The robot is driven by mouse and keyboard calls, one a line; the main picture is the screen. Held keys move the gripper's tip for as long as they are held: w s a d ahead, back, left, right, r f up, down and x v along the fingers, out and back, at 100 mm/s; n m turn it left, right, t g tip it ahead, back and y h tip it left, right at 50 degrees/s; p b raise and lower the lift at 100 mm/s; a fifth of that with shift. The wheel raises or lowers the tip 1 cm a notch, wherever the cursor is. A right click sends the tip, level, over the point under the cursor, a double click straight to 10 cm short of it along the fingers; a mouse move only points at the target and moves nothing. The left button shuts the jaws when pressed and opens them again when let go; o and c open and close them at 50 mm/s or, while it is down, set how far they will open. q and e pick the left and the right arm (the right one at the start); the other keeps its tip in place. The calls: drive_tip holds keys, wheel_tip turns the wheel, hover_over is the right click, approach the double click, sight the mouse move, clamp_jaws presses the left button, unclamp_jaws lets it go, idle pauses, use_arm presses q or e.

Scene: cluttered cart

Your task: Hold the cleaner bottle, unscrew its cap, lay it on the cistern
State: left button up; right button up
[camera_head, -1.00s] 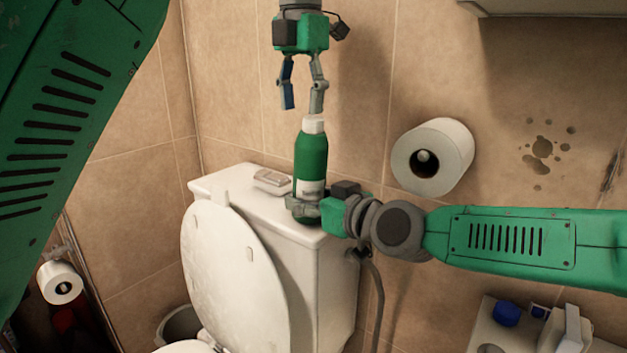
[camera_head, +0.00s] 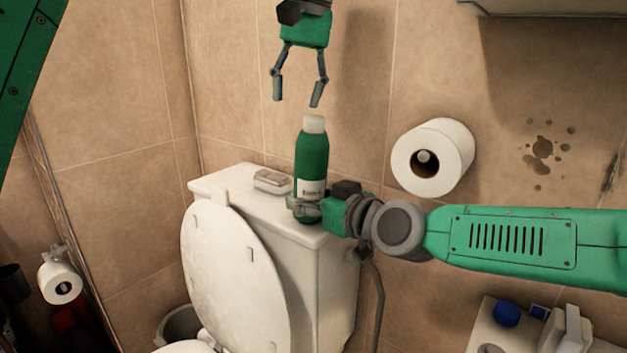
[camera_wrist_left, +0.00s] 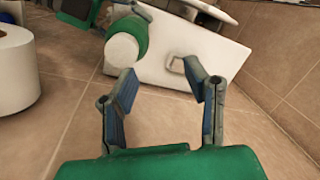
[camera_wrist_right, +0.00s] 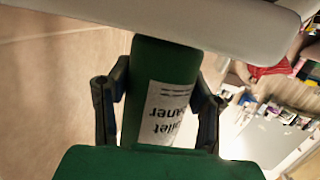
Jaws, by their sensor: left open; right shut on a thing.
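The green cleaner bottle (camera_head: 311,155) stands upright on the right part of the white cistern lid (camera_head: 222,184). Its white cap (camera_head: 314,124) is on top. My right gripper (camera_head: 305,207) is shut around the lower part of the bottle; the right wrist view shows its fingers on both sides of the labelled bottle (camera_wrist_right: 165,95). My left gripper (camera_head: 296,101) is open and empty, pointing down above the cap and apart from it. In the left wrist view the cap (camera_wrist_left: 122,50) lies beyond the left gripper (camera_wrist_left: 168,85), toward the upper left.
The raised toilet seat lid (camera_head: 232,275) leans in front. A toilet roll (camera_head: 433,158) hangs on the wall to the right. A shelf with small items (camera_head: 507,313) is at lower right.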

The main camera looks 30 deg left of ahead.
sight(313, 117)
use_arm(q)
drive_tip(key=m, duration=0.2)
drive_tip(key=d+m, duration=0.1)
drive_tip(key=m, duration=0.3)
drive_tip(key=shift+d+f, duration=0.2)
drive_tip(key=shift+d, duration=0.05)
drive_tip(key=m, duration=0.3)
drive_tip(key=shift+s+d+r, duration=0.1)
drive_tip(key=shift+d, duration=0.25)
drive_tip(key=m, duration=0.3)
drive_tip(key=d+m, duration=0.1)
drive_tip(key=m, duration=0.1)
drive_tip(key=shift+s+r+t, duration=0.1)
drive_tip(key=shift+r+t, duration=0.2)
drive_tip(key=shift+r, duration=0.1)
drive_tip(key=m, duration=0.2)
drive_tip(key=r+m, duration=0.1)
drive_tip(key=d+m, duration=0.1)
drive_tip(key=m, duration=0.1)
drive_tip(key=shift+s+r+m+t+h, duration=0.15)
drive_tip(key=shift+r+m+t+h, duration=0.15)
drive_tip(key=shift+t, duration=0.1)
drive_tip(key=shift+a+f, duration=0.2)
drive_tip(key=shift+f, duration=1.3)
drive_tip(key=shift+a+f, duration=0.15)
drive_tip(key=shift+f, duration=1.35)
drive_tip(key=shift+r, duration=0.1)
drive_tip(key=c, duration=0.9)
